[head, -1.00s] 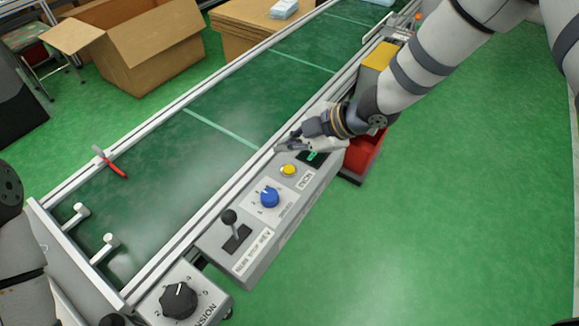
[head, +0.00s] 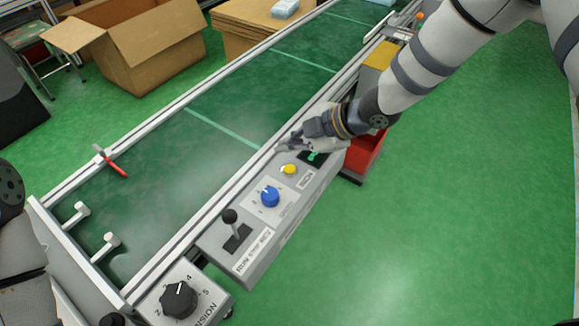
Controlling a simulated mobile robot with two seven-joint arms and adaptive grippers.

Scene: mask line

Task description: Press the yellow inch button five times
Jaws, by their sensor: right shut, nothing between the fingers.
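The yellow inch button (head: 289,169) sits on the grey control panel (head: 262,245) beside the conveyor, between the blue knob (head: 270,196) and a green-lit switch (head: 314,155). My right gripper (head: 280,149) reaches in from the upper right.
The green conveyor belt (head: 150,175) runs alongside the panel. A black lever (head: 231,226) and a tension knob (head: 179,299) are nearer. A red bin (head: 362,152) stands under my right arm. Cardboard boxes (head: 150,55) are behind. The green floor at right is clear.

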